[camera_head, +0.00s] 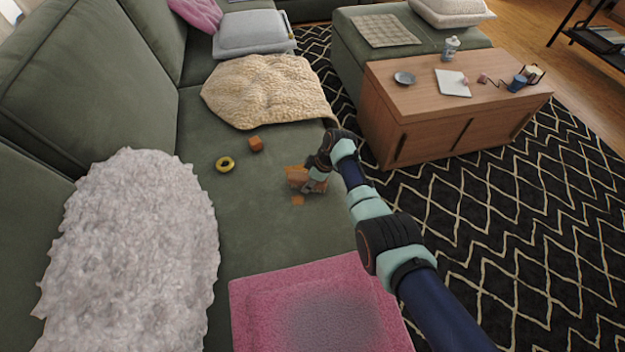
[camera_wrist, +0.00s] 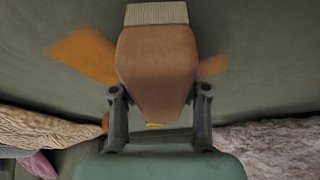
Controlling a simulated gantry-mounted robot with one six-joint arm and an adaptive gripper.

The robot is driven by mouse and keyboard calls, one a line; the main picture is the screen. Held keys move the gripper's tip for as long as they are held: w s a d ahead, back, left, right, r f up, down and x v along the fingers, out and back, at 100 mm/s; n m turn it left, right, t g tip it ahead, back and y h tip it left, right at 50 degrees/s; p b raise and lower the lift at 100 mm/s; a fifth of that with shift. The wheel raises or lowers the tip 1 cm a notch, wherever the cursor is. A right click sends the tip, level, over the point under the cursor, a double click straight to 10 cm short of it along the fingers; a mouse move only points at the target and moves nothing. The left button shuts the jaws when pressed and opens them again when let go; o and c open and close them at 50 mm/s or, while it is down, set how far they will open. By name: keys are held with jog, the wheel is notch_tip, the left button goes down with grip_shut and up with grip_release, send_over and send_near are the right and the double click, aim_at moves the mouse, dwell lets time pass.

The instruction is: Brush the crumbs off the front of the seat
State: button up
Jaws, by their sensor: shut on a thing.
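My gripper (camera_head: 312,178) is shut on a brush (camera_wrist: 157,65) with a brown wooden body and pale bristles (camera_wrist: 157,13). In the head view the brush is low over the front part of the green seat (camera_head: 275,228), partly covered by my gripper. I cannot tell whether the bristles touch the fabric. Orange crumb patches lie around it: one (camera_head: 293,167) behind the brush and one (camera_head: 298,200) in front of it. In the wrist view a large patch (camera_wrist: 85,52) is left of the brush and a smaller one (camera_wrist: 213,65) is right.
A cream blanket (camera_head: 270,90), a fluffy white throw (camera_head: 130,250) and a pink cushion (camera_head: 260,300) surround the bare patch. A wooden table (camera_head: 440,110) stands right.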

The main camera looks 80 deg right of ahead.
aim_at(291, 177)
jog(key=shift+w+a+b, duration=0.1)
jog(key=shift+w+a, duration=0.45)
jog(key=shift+w, duration=0.45)
jog(key=shift+w+a+b, duration=0.1)
jog(key=shift+w+a, duration=0.5)
jog(key=shift+w, duration=0.4)
jog(key=shift+w+a+b, duration=0.1)
jog(key=shift+w+a, duration=0.45)
jog(key=shift+w, duration=0.45)
jog(key=shift+w+d, duration=0.35)
jog(key=shift+d, duration=0.45)
jog(key=shift+s, duration=0.15)
jog(key=shift+s+d+f, duration=0.1)
jog(key=shift+s+d, duration=0.75)
jog(key=shift+s, duration=0.6)
jog(key=shift+s+d+r, duration=0.1)
jog(key=shift+s+d, duration=0.7)
jog(key=shift+s, duration=0.7)
jog(key=shift+s+d+f, duration=0.1)
jog(key=shift+s+d, duration=0.75)
jog(key=shift+s, duration=0.6)
notch_tip(291, 177, up, 6)
jog(key=p, duration=0.5)
jog(key=shift+p, duration=0.35)
